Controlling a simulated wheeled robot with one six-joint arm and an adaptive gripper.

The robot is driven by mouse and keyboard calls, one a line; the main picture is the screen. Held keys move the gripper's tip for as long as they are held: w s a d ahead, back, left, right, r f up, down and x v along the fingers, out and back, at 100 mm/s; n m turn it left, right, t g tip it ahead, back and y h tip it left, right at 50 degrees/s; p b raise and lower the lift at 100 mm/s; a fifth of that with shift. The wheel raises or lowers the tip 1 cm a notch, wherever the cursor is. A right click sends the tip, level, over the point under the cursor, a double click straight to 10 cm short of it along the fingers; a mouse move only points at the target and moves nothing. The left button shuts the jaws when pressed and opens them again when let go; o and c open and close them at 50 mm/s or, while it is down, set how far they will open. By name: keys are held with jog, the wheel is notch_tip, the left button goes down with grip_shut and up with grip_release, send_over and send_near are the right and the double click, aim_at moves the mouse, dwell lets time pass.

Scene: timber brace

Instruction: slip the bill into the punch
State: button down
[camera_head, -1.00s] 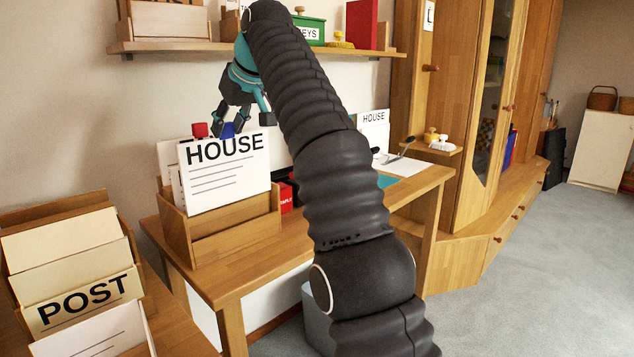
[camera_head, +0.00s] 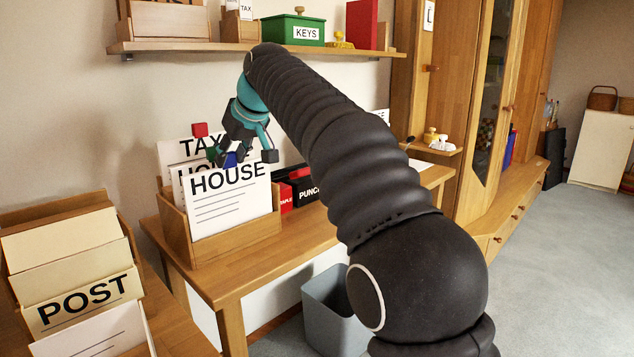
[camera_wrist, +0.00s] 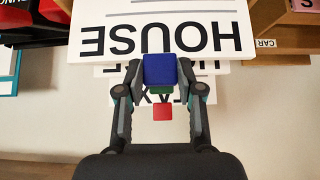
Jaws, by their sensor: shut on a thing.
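My gripper (camera_head: 243,157) is over the wooden file rack (camera_head: 240,240) on the desk. It is shut on the blue tab (camera_wrist: 160,70) at the top of the front HOUSE card (camera_head: 228,205). The card stands upright in the rack. A black box labelled PUNCH (camera_head: 310,187) stands on the desk right of the rack, partly hidden by my arm. No sheet is marked as the bill. A white sheet (camera_head: 420,164) shows at the desk's right end, mostly behind my arm.
A TAX card with a red tab (camera_head: 200,130) and another card stand behind the front card. A red-labelled box (camera_head: 286,197) sits beside the punch. A grey bin (camera_head: 335,312) is under the desk. A POST box (camera_head: 82,305) stands at left. A shelf (camera_head: 200,46) hangs above.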

aim_at(230, 179)
notch_tip(230, 179, down, 4)
jog(key=b, duration=0.3)
jog(key=shift+f, duration=0.15)
jog(key=shift+s+d+r, duration=0.15)
jog(key=shift+r, duration=0.1)
